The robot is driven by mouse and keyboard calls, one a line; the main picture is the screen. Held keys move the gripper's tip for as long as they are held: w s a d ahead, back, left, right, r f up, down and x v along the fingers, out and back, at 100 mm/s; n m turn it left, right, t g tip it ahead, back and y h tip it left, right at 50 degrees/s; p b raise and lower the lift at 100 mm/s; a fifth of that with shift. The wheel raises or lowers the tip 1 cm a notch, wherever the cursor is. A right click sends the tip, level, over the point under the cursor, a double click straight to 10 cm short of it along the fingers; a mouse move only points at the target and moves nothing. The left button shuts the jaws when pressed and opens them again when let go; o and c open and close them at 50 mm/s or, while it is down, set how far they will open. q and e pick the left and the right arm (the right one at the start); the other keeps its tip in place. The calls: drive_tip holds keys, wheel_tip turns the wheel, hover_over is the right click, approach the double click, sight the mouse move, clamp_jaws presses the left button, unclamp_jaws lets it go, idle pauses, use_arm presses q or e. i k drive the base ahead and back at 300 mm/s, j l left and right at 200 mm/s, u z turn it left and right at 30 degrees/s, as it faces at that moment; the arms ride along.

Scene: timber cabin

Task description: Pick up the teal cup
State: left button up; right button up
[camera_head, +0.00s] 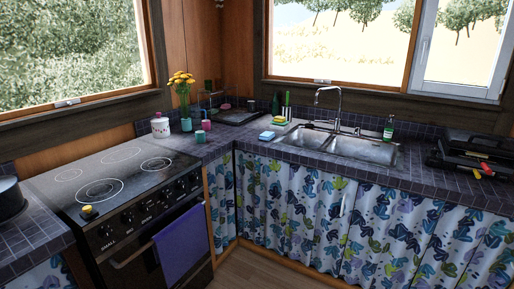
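A small teal cup (201,136) stands on the dark tiled counter in the corner, just right of the stove's back right edge. A pink mug (206,125) is close behind it. A teal vase (186,124) with yellow flowers stands behind and to the left of the cup. Neither of my grippers is in view.
The stove (122,185) with a purple towel (183,245) is left of the cup; a white canister (160,127) stands behind it. Black cases (475,148) sit far right. The wooden floor (255,268) in front is clear.

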sight(200, 137)
drive_tip(key=i, duration=2.85)
drive_tip(key=i+u, duration=0.2)
drive_tip(key=u, duration=0.2)
